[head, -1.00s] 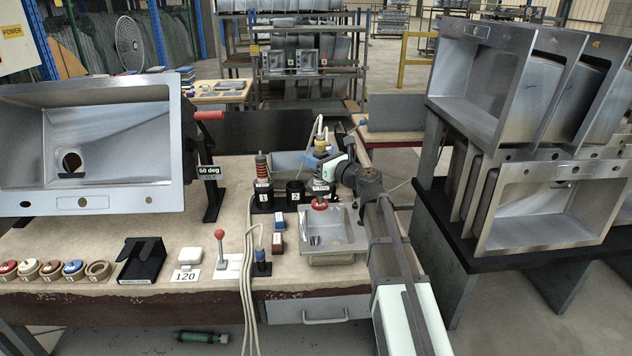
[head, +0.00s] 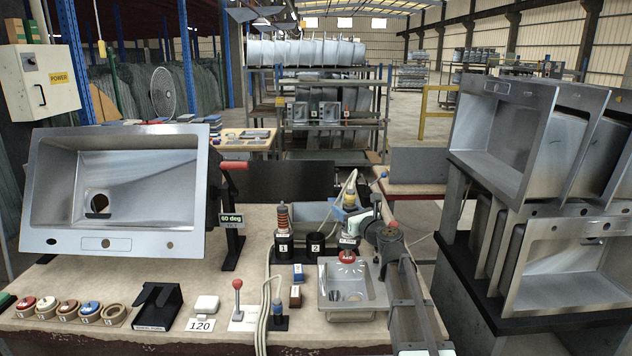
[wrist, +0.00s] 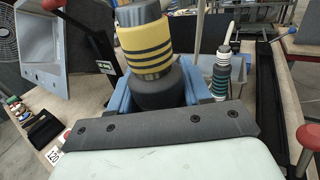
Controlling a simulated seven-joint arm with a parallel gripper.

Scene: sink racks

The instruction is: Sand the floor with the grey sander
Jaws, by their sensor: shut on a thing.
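My gripper (head: 368,222), with blue fingers in the wrist view (wrist: 152,100), is shut on an upright power tool with a grey top and a yellow-and-black banded body (wrist: 145,45). In the head view this tool (head: 350,202) has a red disc (head: 347,254) at its lower end. The disc is over the back part of a small steel sink (head: 370,290); I cannot tell whether it touches. Pale streaks show on the steel by the disc. The sink floor (head: 345,292) is partly visible below it, with a drain.
An orange-and-black banded tool (head: 283,220) stands in holder 1. Holder 2 (head: 314,246) looks empty. A large tilted sink (head: 120,245) stands left, stacked sinks (head: 560,225) right. A red-knobbed lever (head: 237,290) and several numbered discs (head: 68,308) line the bench front.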

